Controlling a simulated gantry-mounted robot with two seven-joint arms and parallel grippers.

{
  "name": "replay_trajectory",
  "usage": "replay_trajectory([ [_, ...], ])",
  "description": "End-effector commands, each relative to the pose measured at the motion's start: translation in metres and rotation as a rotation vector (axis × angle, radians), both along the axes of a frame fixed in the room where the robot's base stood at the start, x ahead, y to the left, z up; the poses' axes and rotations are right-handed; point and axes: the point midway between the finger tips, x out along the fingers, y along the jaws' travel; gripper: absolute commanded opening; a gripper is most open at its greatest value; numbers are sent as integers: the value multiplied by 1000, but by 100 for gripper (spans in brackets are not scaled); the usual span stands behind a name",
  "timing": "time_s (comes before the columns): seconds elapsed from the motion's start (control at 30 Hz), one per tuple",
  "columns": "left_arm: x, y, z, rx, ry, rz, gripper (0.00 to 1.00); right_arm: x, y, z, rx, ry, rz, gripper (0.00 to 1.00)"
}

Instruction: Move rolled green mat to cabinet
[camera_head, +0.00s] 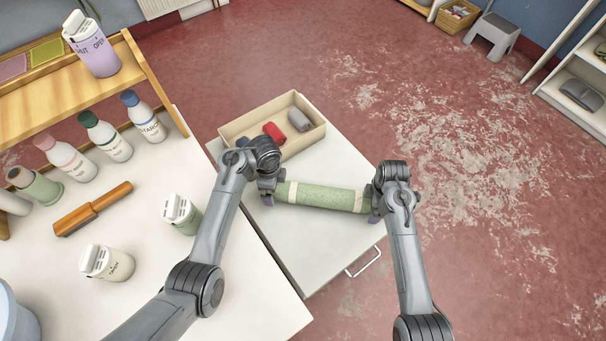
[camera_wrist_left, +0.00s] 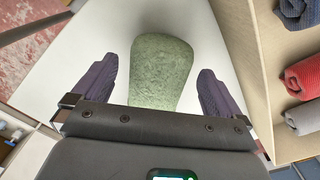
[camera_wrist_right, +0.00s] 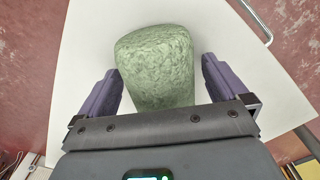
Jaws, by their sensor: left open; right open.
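The rolled green mat (camera_head: 318,196) lies on the white cabinet top (camera_head: 300,245), with a pale band near each end. My left gripper (camera_head: 267,193) is at the mat's left end. In the left wrist view the mat's green end (camera_wrist_left: 160,70) sits between the open purple fingers (camera_wrist_left: 155,88), with gaps at both sides. My right gripper (camera_head: 374,207) is at the mat's right end. In the right wrist view the mat's other end (camera_wrist_right: 157,65) sits between the open fingers (camera_wrist_right: 160,88), close to them. Finger contact with the mat is not clear.
A wooden tray (camera_head: 236,128) with rolled cloths, one red (camera_head: 273,132) and one grey (camera_head: 300,119), sits behind the mat. A white table (camera_head: 200,290) at left holds several bottles, a brown-handled tool (camera_head: 92,209) and a wooden shelf (camera_head: 60,85).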

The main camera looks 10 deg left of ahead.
Motion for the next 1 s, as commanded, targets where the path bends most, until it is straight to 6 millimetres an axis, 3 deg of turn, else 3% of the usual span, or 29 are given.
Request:
replay_trajectory([
  [0.3, 1, -2, 59, -4, -5, 1, 100, 0, 0, 0, 0, 0, 0, 100],
  [0.5, 1, -1, 85, -2, -3, 1, 100, 0, 0, 0, 0, 0, 0, 100],
  [0.77, 0, 0, 96, 0, 0, 1, 100, 1, 0, 13, 1, -2, 0, 100],
  [1.0, 0, 0, 96, 0, 0, 0, 100, 1, 0, 53, 1, -5, 0, 100],
])
